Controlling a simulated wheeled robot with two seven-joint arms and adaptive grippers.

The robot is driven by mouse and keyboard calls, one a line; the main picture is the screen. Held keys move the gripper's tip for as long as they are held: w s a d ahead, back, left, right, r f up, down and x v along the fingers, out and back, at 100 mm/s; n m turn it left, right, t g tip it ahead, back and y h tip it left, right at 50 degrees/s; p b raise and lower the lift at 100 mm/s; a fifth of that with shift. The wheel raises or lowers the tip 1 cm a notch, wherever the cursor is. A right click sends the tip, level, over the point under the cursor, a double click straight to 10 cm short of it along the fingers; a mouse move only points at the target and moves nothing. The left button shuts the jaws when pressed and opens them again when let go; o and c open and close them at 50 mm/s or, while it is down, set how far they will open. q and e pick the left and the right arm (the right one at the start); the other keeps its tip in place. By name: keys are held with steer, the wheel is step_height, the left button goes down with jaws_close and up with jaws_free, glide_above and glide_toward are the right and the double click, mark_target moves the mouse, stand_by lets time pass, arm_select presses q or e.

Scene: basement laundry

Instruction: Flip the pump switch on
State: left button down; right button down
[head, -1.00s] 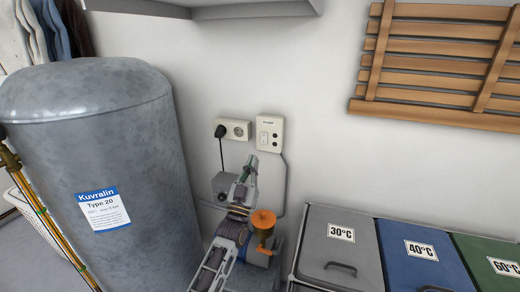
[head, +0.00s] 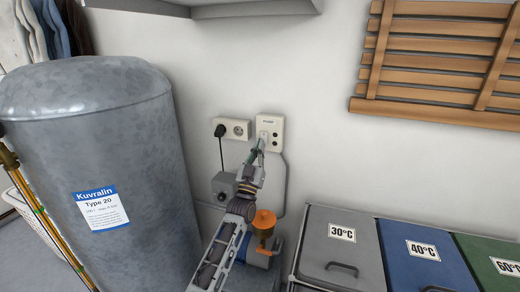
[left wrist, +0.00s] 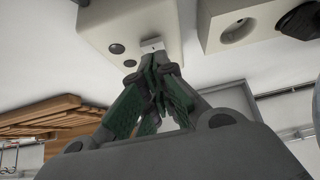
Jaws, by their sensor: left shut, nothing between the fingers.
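The pump switch box (head: 270,124) is a cream wall plate with a small label at the top, a light rocker and dark round knobs. In the left wrist view the switch box (left wrist: 128,32) fills the upper middle, and the pale rocker (left wrist: 152,46) shows just beyond my fingertips. My left gripper (head: 259,144) is shut and empty, its tips at the rocker's lower part. In the left wrist view the left gripper (left wrist: 150,66) has its green-padded fingers together. The tips look at or very near the rocker; contact is not clear. They partly hide the rocker. My right gripper is not in view.
A socket with a black plug (head: 220,131) is left of the switch box. A grey tank (head: 150,170) stands at the left. Lidded bins (head: 342,268) stand at the right.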

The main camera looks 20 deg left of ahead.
arm_select(q)
steer(key=shift+w, duration=0.3)
steer(key=shift+w, duration=0.1)
steer(key=shift+w+f, duration=0.1)
steer(key=shift+w, duration=0.05)
steer(key=shift+w+f, duration=0.15)
steer(key=shift+w, duration=0.05)
stand_by(0.4)
steer(key=shift+s+f, duration=0.1)
